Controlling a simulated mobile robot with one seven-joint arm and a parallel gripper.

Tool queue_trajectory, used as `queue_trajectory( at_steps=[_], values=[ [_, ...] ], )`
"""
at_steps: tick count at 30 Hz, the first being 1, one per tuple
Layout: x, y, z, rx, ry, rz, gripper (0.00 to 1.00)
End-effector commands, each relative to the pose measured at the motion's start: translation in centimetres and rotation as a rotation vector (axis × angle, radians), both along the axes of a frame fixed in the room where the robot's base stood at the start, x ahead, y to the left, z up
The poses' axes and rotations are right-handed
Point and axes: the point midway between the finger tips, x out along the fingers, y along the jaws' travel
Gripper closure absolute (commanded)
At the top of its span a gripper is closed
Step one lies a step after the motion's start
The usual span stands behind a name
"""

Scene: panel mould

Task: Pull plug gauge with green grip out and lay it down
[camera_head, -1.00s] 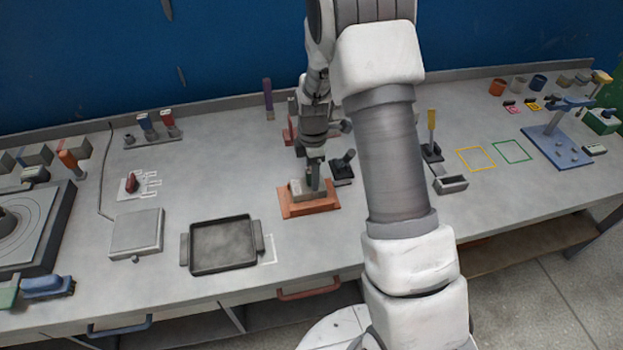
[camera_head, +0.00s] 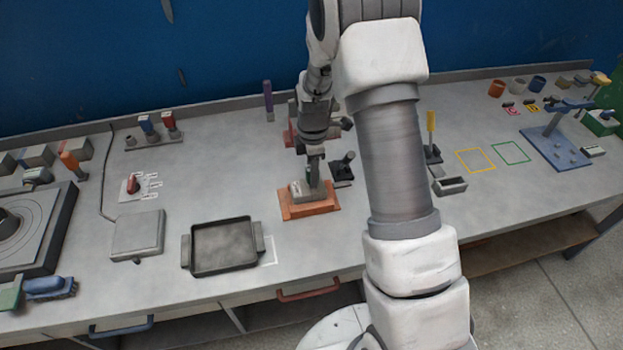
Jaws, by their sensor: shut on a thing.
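My gripper (camera_head: 315,160) points down over a small grey block (camera_head: 299,191) on an orange base plate (camera_head: 311,212) near the middle of the bench. It is shut on the plug gauge with the green grip (camera_head: 314,179), of which only a small dark green part shows between and below the fingers. The gauge looks upright at the block. I cannot tell how deep its lower end sits, as the view is small and the fingers cover much of it.
A dark tray (camera_head: 223,247) lies to the left, with bare bench between it and the orange base. A black joystick-like piece (camera_head: 342,167) stands close right of my gripper. A grey open box (camera_head: 450,187) and yellow (camera_head: 475,160) and green (camera_head: 511,152) outlines are further right.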

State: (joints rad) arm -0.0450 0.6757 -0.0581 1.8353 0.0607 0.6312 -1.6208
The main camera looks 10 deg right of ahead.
Motion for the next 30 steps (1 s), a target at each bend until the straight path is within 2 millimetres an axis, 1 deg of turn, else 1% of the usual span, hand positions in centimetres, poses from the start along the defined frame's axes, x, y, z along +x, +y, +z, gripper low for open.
queue_trajectory(
  at_steps=[1, 30],
  values=[
    [0.0, 0.0, 0.5, 0.000, -0.001, 0.000, 1.00],
    [0.0, 0.0, 5.3, 0.001, -0.001, -0.001, 1.00]
  ],
)
